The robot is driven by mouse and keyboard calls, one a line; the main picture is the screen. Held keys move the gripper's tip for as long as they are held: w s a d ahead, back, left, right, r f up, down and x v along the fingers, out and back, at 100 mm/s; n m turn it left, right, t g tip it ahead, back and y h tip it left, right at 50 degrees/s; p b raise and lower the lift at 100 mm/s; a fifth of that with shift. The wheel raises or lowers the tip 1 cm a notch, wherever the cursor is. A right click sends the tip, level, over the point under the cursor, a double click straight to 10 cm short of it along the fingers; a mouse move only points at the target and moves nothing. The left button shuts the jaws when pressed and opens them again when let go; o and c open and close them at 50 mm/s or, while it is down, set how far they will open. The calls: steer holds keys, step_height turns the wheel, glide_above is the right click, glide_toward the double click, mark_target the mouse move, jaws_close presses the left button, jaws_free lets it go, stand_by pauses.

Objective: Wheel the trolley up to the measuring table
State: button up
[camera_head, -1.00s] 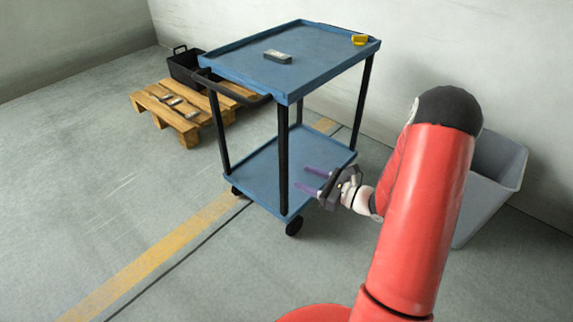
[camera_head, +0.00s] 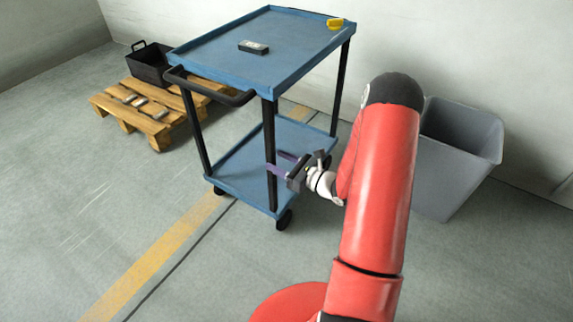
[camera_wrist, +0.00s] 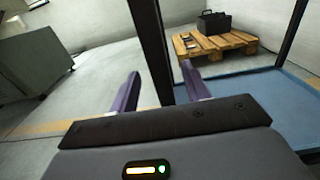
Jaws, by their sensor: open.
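The blue two-shelf trolley (camera_head: 225,62) stands on the floor in front of me, with black posts, castors and a black push handle (camera_head: 212,90) on its left end. My gripper (camera_head: 282,166) is open beside the trolley's near post, at a height just above the lower shelf. In the wrist view, the purple fingers of my gripper (camera_wrist: 160,90) point toward a black post (camera_wrist: 150,45), which shows between them. The lower shelf (camera_wrist: 285,105) lies to the right. I cannot tell whether the fingers touch the post. I cannot identify the measuring table in view.
A dark grey block (camera_head: 254,47) and a yellow item (camera_head: 336,23) lie on the trolley's top. A wooden pallet (camera_head: 150,125) with a black crate (camera_head: 150,66) is at the left. A grey bin (camera_head: 455,160) stands right. A grey cabinet (camera_wrist: 32,62) shows in the wrist view. Left floor is clear.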

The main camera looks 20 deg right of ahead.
mark_target(266, 156)
steer(key=shift+x, duration=2.6)
steer(key=shift+c, duration=0.5)
jaws_close()
